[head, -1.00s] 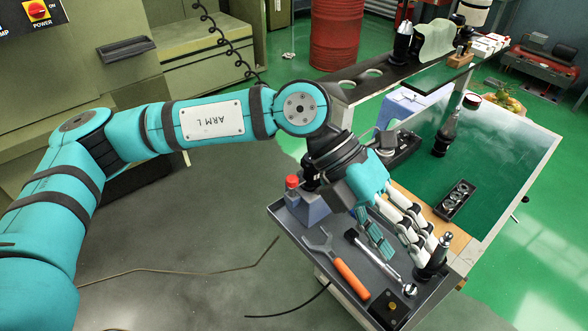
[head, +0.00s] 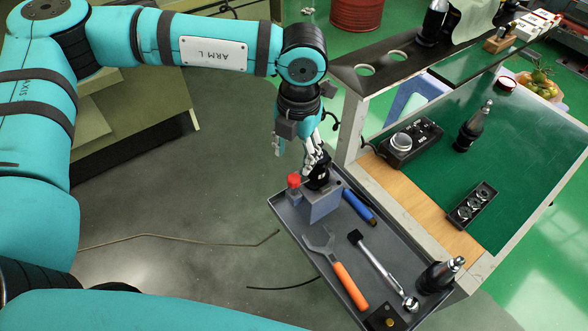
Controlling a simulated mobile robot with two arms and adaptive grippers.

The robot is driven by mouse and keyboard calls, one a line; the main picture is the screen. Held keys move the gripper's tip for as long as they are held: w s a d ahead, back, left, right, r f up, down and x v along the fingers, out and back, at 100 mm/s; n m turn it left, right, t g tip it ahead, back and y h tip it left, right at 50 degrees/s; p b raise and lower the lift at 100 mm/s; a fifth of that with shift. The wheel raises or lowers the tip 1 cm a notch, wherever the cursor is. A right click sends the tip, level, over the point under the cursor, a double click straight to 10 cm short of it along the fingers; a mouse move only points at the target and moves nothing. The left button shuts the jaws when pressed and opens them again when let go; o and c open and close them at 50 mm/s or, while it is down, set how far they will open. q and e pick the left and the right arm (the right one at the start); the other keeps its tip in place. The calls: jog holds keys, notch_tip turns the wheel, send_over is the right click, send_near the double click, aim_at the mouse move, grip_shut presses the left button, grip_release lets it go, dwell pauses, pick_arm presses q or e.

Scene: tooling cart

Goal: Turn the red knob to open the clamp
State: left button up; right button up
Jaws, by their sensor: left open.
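The red knob (head: 293,181) sits on the left side of a blue-grey clamp block (head: 322,204), at the far left corner of the grey tray. A black round part (head: 318,179) shows at the top of the block. My left gripper (head: 299,157) points down just above and behind the knob and block, its white fingers open. Its right fingers overlap the black part in the picture; I cannot tell if they touch it. The knob is in clear view. My right gripper is out of view.
The tray (head: 300,233) also holds an orange-handled wrench (head: 338,267), a ratchet (head: 382,267), a blue-handled tool (head: 358,206) and a black tool holder (head: 438,274). The green-topped cart (head: 470,110) stands to the right with a black box (head: 410,140).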

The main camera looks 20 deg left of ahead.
aim_at(294, 178)
pick_arm(q)
notch_tip(294, 178, down, 5)
jog(key=shift+f+p, duration=0.1)
jog(key=shift+p, duration=0.65)
notch_tip(294, 178, down, 2)
jog(key=shift+a, duration=0.1)
jog(key=shift+f+p, duration=0.3)
jog(key=shift+f, duration=0.2)
jog(key=c, duration=0.9)
grip_shut()
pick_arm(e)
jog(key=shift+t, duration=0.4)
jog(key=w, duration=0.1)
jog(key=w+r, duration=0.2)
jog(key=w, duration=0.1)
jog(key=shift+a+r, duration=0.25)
